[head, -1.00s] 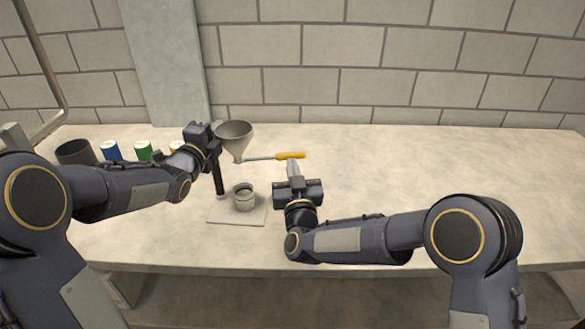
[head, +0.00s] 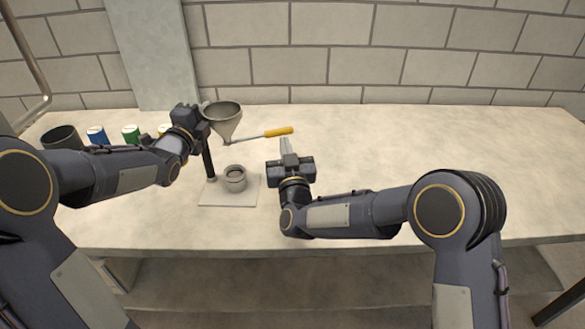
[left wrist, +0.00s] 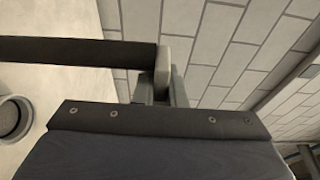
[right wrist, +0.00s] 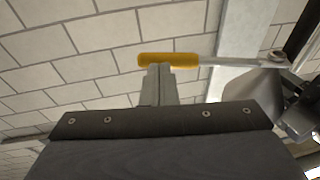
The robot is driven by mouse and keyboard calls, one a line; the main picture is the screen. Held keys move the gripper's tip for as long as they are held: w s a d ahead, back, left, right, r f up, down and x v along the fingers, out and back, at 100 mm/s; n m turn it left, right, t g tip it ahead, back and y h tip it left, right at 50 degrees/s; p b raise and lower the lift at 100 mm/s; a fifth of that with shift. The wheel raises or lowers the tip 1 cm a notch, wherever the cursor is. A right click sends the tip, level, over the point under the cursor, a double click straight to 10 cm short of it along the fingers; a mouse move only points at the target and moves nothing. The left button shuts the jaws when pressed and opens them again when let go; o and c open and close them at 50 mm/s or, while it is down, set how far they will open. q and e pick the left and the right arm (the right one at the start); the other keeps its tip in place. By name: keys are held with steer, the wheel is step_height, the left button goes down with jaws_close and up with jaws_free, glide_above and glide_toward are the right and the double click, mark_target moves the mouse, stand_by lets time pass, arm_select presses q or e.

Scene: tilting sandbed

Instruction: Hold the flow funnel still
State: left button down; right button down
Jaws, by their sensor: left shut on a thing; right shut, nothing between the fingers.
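The grey flow funnel (head: 223,116) stands above a dark upright post (head: 208,160) on a pale base plate (head: 228,195). A rod with a yellow handle (head: 279,132) reaches right from under the funnel. My left gripper (head: 200,118) is shut at the funnel's left side, by the post top; its exact hold is hidden. The left wrist view shows a pale block (left wrist: 163,65) at its fingertips, by the post's end. My right gripper (head: 287,147) is shut and empty, its tips close to the yellow handle; contact is unclear. The right wrist view also shows the funnel (right wrist: 253,82).
A small grey cup (head: 235,181) stands on the base plate below the funnel. A dark container (head: 60,138) and blue (head: 97,136), green (head: 131,135) and yellow-marked cans stand at the left. The right side of the table (head: 430,150) is clear.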

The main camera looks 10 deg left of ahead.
steer(key=d+v, duration=0.1)
steer(key=v, duration=1.1)
steer(key=shift+d, duration=0.35)
arm_select(q)
steer(key=c, duration=1.4)
jaws_free()
steer(key=shift+s, duration=0.1)
